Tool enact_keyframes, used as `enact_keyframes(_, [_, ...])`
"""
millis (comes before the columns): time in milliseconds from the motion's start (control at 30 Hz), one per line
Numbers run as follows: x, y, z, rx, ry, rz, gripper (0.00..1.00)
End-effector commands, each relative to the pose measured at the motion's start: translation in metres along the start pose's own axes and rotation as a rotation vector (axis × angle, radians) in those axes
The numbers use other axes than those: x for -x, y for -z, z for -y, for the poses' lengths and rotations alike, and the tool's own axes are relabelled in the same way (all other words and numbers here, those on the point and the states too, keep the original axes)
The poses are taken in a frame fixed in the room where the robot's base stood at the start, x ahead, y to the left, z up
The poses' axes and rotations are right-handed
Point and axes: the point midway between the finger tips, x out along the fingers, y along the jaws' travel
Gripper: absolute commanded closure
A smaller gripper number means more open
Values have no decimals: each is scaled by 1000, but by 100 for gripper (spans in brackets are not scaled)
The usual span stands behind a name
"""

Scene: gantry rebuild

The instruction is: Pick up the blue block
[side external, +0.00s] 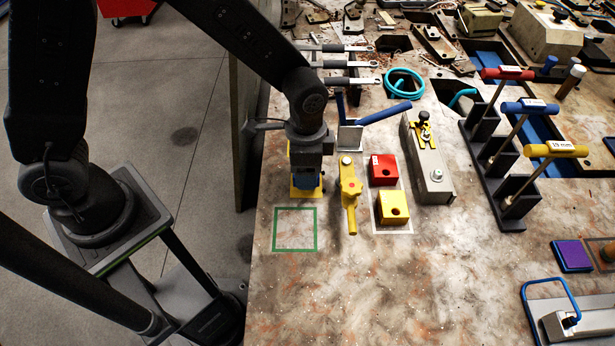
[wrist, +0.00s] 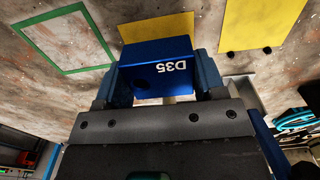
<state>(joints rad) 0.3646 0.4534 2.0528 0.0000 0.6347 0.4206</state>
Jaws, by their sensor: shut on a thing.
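The blue block (wrist: 165,72) is marked D35 and has a dark round hole in its face. It sits between the two fingers of my gripper (wrist: 157,80) in the wrist view, and the fingers are shut on it. In the side external view my gripper (side external: 306,178) points down over a yellow square pad (side external: 305,193), where the fingers and wrist hide most of the block. I cannot tell whether the block touches the pad.
A green square outline (side external: 296,249) lies empty in front of the pad. A yellow valve-like part (side external: 350,195) stands close on the right, with a red block (side external: 383,169) and a yellow block (side external: 393,207) beyond.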

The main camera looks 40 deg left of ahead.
Motion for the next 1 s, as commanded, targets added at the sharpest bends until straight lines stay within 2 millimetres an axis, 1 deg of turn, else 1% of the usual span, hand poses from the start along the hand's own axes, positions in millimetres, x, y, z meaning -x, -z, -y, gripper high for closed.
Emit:
enact_keyframes(100, [13,1,0,0,2,-4,65])
enact_keyframes(400, [41,1,0,0,1,-3,65])
enact_keyframes(500, [48,0,0,0,1,-2,65])
enact_keyframes(633, [51,0,0,0,0,-1,65])
enact_keyframes(867, [51,0,0,1,0,-1,65])
enact_keyframes(967, [48,-2,7,30,0,1,65])
enact_keyframes(1000, [46,-5,14,59,-1,2,65])
